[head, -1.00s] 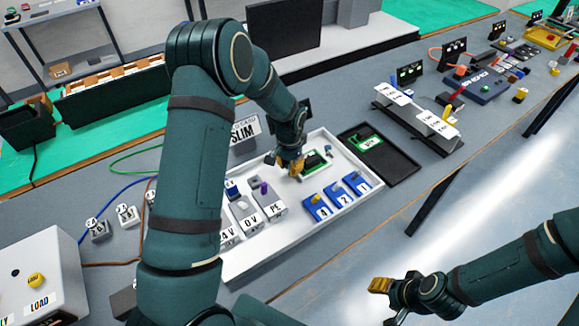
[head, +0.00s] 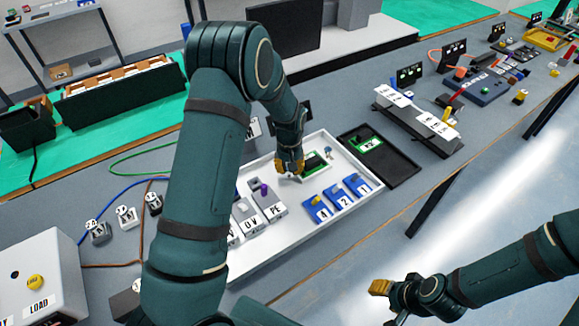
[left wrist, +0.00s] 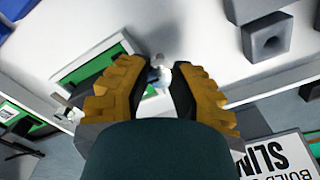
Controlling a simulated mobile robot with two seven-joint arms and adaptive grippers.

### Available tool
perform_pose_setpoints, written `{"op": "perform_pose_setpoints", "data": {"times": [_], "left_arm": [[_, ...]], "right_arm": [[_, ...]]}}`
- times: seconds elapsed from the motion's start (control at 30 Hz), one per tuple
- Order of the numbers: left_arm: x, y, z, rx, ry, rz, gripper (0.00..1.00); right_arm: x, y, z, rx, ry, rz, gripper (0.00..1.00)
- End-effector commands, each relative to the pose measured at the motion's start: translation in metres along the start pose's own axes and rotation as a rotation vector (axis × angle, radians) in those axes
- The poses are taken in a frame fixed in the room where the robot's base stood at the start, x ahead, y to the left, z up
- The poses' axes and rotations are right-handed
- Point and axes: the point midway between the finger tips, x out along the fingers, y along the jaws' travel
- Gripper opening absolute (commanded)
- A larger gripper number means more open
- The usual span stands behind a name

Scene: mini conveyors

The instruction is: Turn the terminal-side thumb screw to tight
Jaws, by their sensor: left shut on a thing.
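My left gripper (head: 289,168) reaches down into the white tray, beside a green-edged board (head: 316,161). In the left wrist view its yellow fingers (left wrist: 160,88) are shut on a small pale grey thumb screw (left wrist: 160,68), mostly hidden between them. In that view the board (left wrist: 95,66) lies left of the fingers. A second small screw (head: 328,152) stands at the board's far right side and is free of the gripper. Which way the held screw is turned cannot be read. My right gripper (head: 380,287) is away from the tray, past the table's front edge; its finger gap is unclear.
The white tray (head: 292,238) also holds blue numbered blocks (head: 335,200) and grey labelled terminal blocks (head: 266,203). A black tray (head: 397,170) with a green board lies to the right. The SLIM sign stands close behind my left wrist.

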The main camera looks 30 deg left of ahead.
Motion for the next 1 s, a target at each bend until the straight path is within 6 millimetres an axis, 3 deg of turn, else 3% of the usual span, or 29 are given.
{"op": "perform_pose_setpoints", "data": {"times": [0.57, 0.6, 0.67, 0.7, 1.0], "left_arm": [[0.0022, -0.0005, 0.003, -0.035, -0.009, -0.002, 0.0], [0.0022, -0.0004, 0.0031, -0.035, -0.01, -0.002, 0.31], [0.0021, -0.0004, 0.0029, -0.035, -0.009, -0.002, 0.52], [0.0019, -0.0003, 0.0026, -0.035, -0.008, -0.002, 0.56], [0.0006, 0.0003, 0.0009, -0.034, -0.003, 0.0, 0.56]], "right_arm": [[-0.0002, -0.0001, -0.0003, 0.0, 0.001, 0.0, 0.47], [-0.0002, -0.0001, -0.0003, 0.0, 0.001, 0.0, 0.47], [-0.0002, -0.0001, -0.0003, 0.0, 0.001, 0.0, 0.47], [-0.0002, -0.0001, -0.0003, 0.0, 0.001, 0.0, 0.47], [-0.0003, -0.0002, -0.0003, 0.0, 0.001, 0.0, 0.47]]}}
